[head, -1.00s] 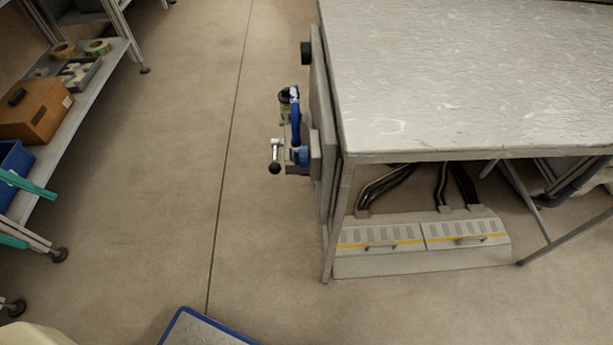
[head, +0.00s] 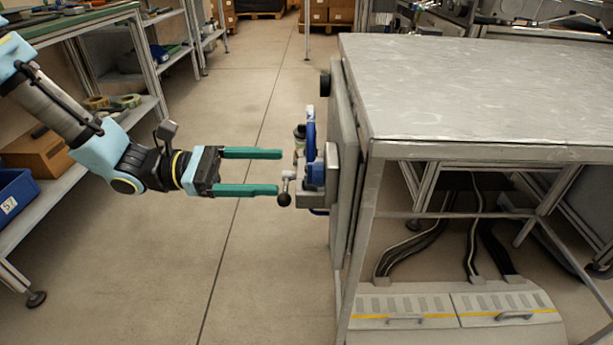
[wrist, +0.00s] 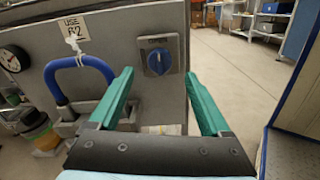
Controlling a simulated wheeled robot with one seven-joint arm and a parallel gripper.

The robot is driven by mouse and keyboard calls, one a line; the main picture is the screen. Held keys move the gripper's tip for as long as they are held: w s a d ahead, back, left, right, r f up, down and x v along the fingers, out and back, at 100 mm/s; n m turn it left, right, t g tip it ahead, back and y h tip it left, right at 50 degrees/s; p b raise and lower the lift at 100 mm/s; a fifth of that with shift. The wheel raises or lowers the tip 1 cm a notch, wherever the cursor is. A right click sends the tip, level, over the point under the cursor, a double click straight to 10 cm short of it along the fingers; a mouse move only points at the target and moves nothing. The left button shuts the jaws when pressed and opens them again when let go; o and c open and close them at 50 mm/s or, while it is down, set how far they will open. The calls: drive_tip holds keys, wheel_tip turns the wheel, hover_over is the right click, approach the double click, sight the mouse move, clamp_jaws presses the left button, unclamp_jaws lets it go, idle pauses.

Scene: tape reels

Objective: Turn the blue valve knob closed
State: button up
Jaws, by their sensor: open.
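The blue valve knob (wrist: 159,61) sits on a grey plate on the upright panel in the wrist view, ahead of and between my fingertips. In the head view the knob (head: 315,175) shows side-on at the panel's left face. My gripper (head: 280,172) is open and empty, its two green fingers level and pointing right at the panel. A short gap seems to remain between the fingertips and the knob. In the wrist view my gripper (wrist: 158,74) has one finger on each side of the knob. The small label above the knob is too blurred to read.
A blue loop handle (wrist: 75,72) with a paper tag (wrist: 73,28) stands left of the knob, beside a round gauge (wrist: 14,58). A black-ended lever (head: 284,198) juts out near the lower finger. A metal-topped table (head: 480,95) is right; shelves (head: 80,190) are left.

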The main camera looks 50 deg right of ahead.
sight(315, 174)
drive_tip(key=x, duration=0.6)
drive_tip(key=shift+s+d+b, duration=0.25)
drive_tip(key=shift+b, duration=0.15)
clamp_jaws()
